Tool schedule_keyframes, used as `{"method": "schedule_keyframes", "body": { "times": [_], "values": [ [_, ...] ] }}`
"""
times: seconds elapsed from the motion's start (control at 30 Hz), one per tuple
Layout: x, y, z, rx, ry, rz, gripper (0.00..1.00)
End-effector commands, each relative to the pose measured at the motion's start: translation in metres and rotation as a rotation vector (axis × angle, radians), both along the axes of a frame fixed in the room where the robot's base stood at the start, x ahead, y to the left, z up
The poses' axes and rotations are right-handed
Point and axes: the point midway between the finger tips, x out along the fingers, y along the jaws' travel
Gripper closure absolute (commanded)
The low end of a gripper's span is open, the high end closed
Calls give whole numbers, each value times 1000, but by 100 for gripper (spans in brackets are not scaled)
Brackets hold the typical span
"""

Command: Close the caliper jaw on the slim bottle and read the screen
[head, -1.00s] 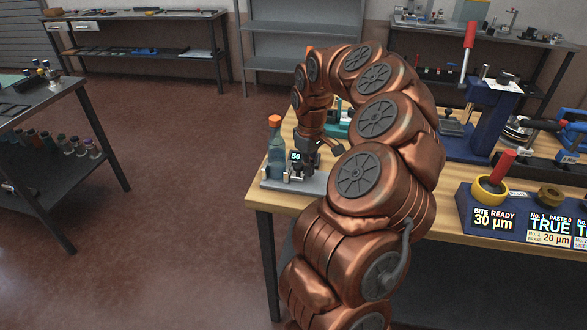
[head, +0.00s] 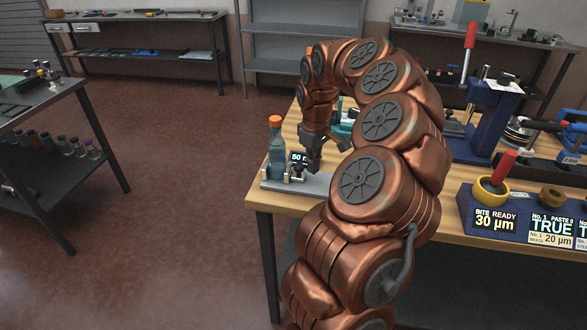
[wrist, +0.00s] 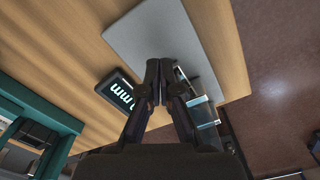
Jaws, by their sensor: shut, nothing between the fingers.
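The slim bottle (head: 276,152), blue with an orange cap, stands upright at the left end of the grey caliper base (head: 318,184) on the wooden bench. The small metal caliper jaw (head: 297,174) sits just right of the bottle; I cannot tell whether it touches the glass. The dark screen (head: 298,157) shows "50" and part of an "m"; my gripper hides the rest. In the wrist view the screen (wrist: 119,91) shows "mm". My gripper (head: 314,168) is shut and empty beside the jaw, above the base. Its fingertips (wrist: 158,68) meet in the wrist view.
A side table (head: 40,100) with bottles stands left. The floor between is clear.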

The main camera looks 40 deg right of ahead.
Motion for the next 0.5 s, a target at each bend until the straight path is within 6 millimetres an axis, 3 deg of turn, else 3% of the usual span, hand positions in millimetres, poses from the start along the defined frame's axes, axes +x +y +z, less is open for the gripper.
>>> {"method": "schedule_keyframes", "body": {
  "times": [0.5],
  "values": [
    [1, -1, 35, -1, -3, -2, 100]
  ]
}}
